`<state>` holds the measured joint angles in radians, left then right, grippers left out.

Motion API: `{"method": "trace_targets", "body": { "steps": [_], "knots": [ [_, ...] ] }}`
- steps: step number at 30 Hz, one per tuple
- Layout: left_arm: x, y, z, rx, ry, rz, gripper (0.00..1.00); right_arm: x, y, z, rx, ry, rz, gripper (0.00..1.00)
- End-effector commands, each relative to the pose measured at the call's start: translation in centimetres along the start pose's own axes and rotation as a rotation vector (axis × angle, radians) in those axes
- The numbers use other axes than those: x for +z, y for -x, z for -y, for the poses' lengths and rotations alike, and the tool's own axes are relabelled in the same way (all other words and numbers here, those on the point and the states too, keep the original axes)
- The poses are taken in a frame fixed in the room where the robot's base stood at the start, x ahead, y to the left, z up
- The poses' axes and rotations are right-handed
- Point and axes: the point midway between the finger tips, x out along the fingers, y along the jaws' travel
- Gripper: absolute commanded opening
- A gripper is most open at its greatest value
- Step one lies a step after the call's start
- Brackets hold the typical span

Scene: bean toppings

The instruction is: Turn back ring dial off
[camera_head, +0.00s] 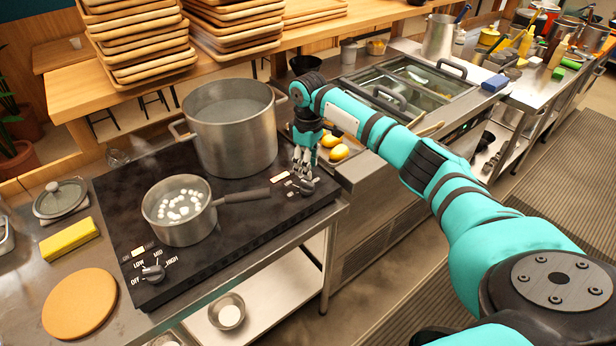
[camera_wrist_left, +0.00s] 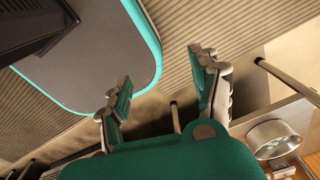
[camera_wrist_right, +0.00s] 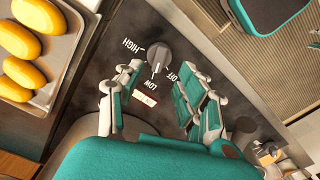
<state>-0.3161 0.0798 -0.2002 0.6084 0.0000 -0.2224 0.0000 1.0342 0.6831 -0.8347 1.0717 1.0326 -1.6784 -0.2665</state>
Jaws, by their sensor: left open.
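The back ring dial (camera_head: 306,187) is a dark knob at the right end of the black cooktop (camera_head: 245,237). In the right wrist view the dial (camera_wrist_right: 158,56) has HIGH, LOW and OFF printed around it; I cannot tell its exact setting. My right gripper (camera_head: 301,170) points down over the dial and partly hides it. Its fingers (camera_wrist_right: 161,72) are apart, with the dial showing between and just beyond the tips; contact is not clear. A big pot (camera_head: 235,140) stands on the back ring. My left gripper (camera_wrist_left: 160,88) is open and empty, away from the cooktop.
A saucepan (camera_head: 165,231) with white pieces stands on the front ring, its handle reaching toward the back dial. The front dial (camera_head: 153,272) is at the front edge. A tray of yellow items (camera_wrist_right: 58,70) lies beside the cooktop. Stacked trays (camera_head: 140,45) stand behind.

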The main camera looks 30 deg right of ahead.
Motion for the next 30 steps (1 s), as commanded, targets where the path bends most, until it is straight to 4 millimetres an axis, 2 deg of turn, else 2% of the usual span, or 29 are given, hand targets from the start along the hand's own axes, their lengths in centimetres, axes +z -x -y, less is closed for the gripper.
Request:
{"method": "trace_targets", "body": {
  "steps": [3,8,14,22,30],
  "knots": [
    [-1.7,0.6,0.3,-0.003,0.000,-0.025,0.63,0.0,-2.3,0.1,-0.002,-0.002,0.003,0.38],
    [-3.3,1.0,0.5,-0.005,0.000,-0.051,0.63,0.0,-4.7,0.0,-0.001,-0.001,0.002,0.38],
    [-2.9,1.1,0.4,-0.005,0.000,-0.044,0.63,0.0,-6.1,0.0,0.000,-0.001,0.001,0.38],
    [-1.8,1.1,0.3,-0.003,0.000,-0.025,0.63,0.0,-6.2,0.0,0.001,0.000,0.000,0.38],
    [-1.7,1.1,0.3,-0.003,0.000,-0.024,0.63,0.0,-6.2,0.0,0.001,0.000,0.000,0.03]
  ]
}}
